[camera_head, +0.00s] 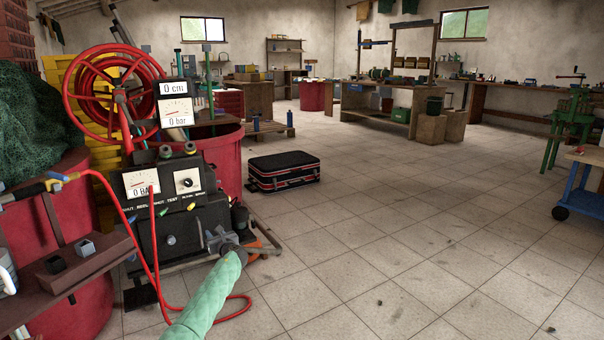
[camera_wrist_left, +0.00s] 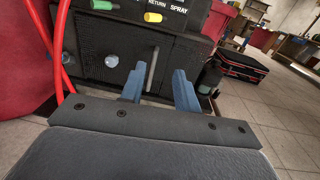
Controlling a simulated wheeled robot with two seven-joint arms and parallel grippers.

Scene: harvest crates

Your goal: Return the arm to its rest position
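My left arm, in a pale green sleeve (camera_head: 207,300), reaches up from the bottom of the head view. Its gripper (camera_head: 219,236) is in front of the black sprayer unit (camera_head: 150,232), near its lower right front. In the left wrist view the two blue fingers of the left gripper (camera_wrist_left: 158,84) stand apart with nothing held between them. A thin grey upright bar (camera_wrist_left: 152,68) on the unit's dark front shows behind the gap. I cannot tell how far the fingers are from it. My right gripper is not in view.
A red hose (camera_head: 157,250) hangs in front of the unit and loops along the floor beside my arm. A brown shelf (camera_head: 88,262) and red barrel (camera_head: 92,312) stand at left. A black case (camera_head: 284,171) lies behind. The tiled floor (camera_head: 400,250) at right is clear.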

